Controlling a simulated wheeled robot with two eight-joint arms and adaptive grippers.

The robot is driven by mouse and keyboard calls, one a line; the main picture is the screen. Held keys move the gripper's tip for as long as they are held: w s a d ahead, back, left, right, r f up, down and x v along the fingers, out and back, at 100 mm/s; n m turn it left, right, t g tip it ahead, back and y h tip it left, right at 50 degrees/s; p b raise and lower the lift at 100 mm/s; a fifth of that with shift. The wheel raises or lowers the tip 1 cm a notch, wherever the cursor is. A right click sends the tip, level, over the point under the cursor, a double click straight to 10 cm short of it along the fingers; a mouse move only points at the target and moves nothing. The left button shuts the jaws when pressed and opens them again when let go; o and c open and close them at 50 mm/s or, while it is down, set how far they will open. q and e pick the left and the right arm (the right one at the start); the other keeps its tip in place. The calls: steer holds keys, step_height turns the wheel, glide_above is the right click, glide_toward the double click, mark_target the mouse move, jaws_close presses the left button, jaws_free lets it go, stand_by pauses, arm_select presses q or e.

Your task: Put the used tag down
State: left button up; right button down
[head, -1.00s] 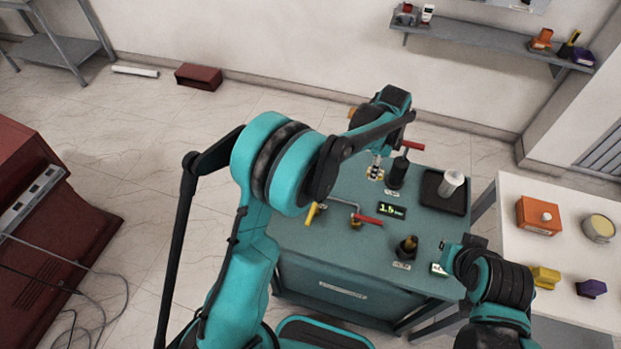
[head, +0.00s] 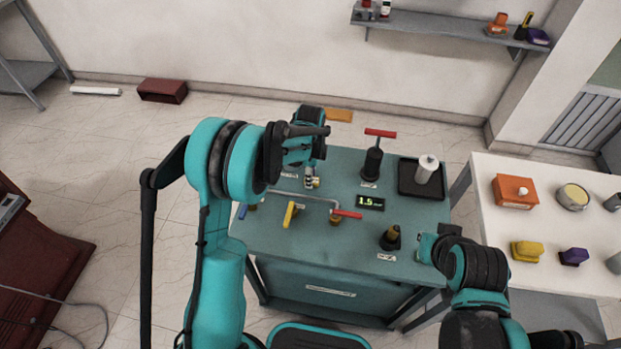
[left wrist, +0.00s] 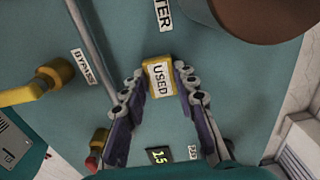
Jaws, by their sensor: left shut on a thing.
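The used tag (left wrist: 159,78) is a small yellow-edged block with a white face reading USED. My left gripper (left wrist: 160,88) is shut on it, with one finger on each side, above the teal tabletop. In the head view my left gripper (head: 312,182) is over the back left part of the teal bench (head: 290,235), and the tag shows only as a small yellow spot. I cannot tell whether the tag touches the top. My right gripper (head: 427,248) is at the bench's right edge, and its fingers are not clear.
A black pump with a red T-handle (head: 372,160) and a black tray (head: 408,180) with a white bottle (head: 426,168) stand to the right. Yellow (head: 289,215) and red (head: 347,214) valve handles, a 1.5 display (head: 370,202) and a dark fitting (head: 390,238) are nearer the front.

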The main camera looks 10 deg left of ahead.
arm_select(q)
steer(key=shift+f, duration=0.2)
steer(key=o, duration=0.8)
steer(key=shift+o, duration=0.2)
